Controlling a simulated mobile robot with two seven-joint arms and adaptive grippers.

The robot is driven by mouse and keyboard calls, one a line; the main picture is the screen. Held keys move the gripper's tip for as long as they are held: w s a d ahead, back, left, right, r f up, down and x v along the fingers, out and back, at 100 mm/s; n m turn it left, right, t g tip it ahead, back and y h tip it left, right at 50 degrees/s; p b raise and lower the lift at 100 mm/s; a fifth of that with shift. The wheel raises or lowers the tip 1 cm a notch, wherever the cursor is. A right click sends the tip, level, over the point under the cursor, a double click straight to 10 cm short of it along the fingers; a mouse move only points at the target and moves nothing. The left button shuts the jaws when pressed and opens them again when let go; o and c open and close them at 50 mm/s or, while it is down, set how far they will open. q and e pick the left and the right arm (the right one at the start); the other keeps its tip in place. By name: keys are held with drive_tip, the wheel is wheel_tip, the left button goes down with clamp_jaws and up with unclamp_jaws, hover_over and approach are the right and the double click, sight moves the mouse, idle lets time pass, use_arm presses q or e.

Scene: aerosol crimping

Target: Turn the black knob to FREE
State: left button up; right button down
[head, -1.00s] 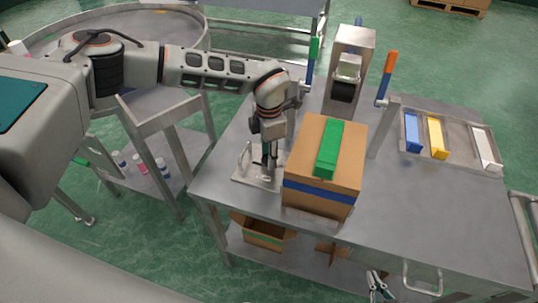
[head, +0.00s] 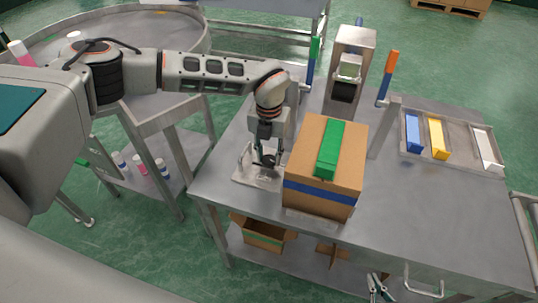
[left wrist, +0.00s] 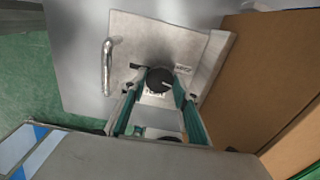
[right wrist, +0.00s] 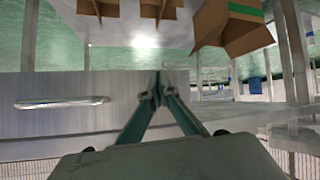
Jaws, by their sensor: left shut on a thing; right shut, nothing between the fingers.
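The black knob (left wrist: 160,79) sits on a square metal plate with small printed labels; their words are too small to read surely. My left gripper (head: 268,161) points down over the plate (head: 243,174) on the steel table. In the left wrist view, the fingers of my left gripper (left wrist: 158,84) stand on either side of the knob and are shut on it. A pale mark shows on the knob's face. In the head view the fingers largely cover the knob. My right gripper (right wrist: 161,92) is shut and empty, low beside the table's front edge.
A cardboard box (head: 302,207) with a green block (head: 330,150) on it stands close right of the plate. A metal handle (left wrist: 107,66) rises at the plate's left side. A tray (head: 461,145) with coloured pieces lies at the right. The table's front right is clear.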

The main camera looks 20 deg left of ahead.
sight(269, 159)
use_arm(q)
drive_tip(key=shift+n, duration=1.1)
drive_tip(key=o, duration=1.1)
wheel_tip(269, 159, up, 12)
drive_tip(key=shift+s+f, duration=0.1)
